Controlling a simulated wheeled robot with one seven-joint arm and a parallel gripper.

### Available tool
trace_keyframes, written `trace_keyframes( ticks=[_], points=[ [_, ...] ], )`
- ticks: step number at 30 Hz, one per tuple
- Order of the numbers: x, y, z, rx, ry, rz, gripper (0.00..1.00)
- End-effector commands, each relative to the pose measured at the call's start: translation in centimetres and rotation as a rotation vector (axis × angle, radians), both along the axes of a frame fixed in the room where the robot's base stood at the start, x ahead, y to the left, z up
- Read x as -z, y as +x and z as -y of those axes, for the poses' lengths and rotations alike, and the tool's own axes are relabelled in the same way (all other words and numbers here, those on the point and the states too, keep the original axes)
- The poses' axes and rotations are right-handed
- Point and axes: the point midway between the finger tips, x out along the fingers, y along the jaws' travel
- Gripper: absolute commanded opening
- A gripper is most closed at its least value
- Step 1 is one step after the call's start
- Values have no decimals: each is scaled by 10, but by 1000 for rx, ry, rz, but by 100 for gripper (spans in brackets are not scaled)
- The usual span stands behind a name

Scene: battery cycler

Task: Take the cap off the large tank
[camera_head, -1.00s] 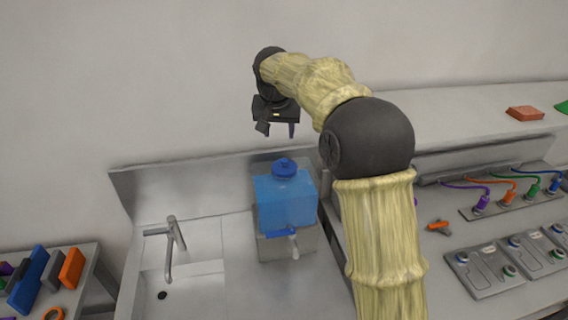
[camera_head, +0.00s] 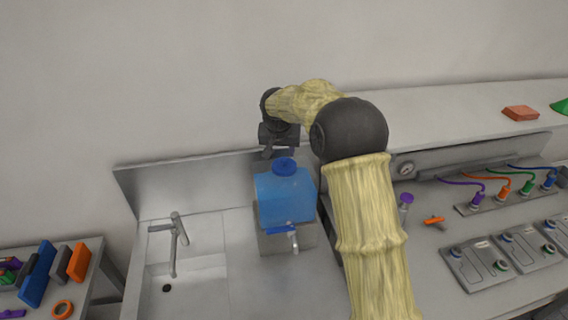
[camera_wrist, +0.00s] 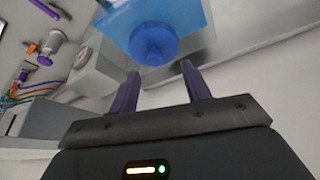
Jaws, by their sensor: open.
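The large tank (camera_head: 286,199) is a translucent blue container with a tap on its front, standing on a grey block beside the sink. Its round blue cap (camera_head: 284,166) sits on top. My gripper (camera_head: 281,154) is just above and behind the cap in the head view, its fingertips partly hard to make out there. In the wrist view my gripper (camera_wrist: 158,85) has two purple fingers spread apart with nothing between them. The cap (camera_wrist: 154,43) lies just beyond the fingertips, roughly centred between them, and the tank (camera_wrist: 120,18) shows behind it.
A faucet (camera_head: 175,240) and sink are left of the tank. A purple-capped bottle (camera_head: 405,203), an orange item (camera_head: 433,221) and grey cell trays (camera_head: 475,266) lie on the right bench. A shelf (camera_head: 450,117) runs along the wall behind.

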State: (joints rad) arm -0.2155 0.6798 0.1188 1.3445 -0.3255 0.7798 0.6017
Motion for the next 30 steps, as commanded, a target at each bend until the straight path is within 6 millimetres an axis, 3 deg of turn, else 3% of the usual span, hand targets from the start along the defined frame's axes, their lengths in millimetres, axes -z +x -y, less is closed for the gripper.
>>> trace_keyframes(
  ticks=[15, 30],
  points=[
    [44, 16, 9, 0, -1, -1, 48],
    [45, 17, 9, 0, -1, 0, 48]
  ],
)
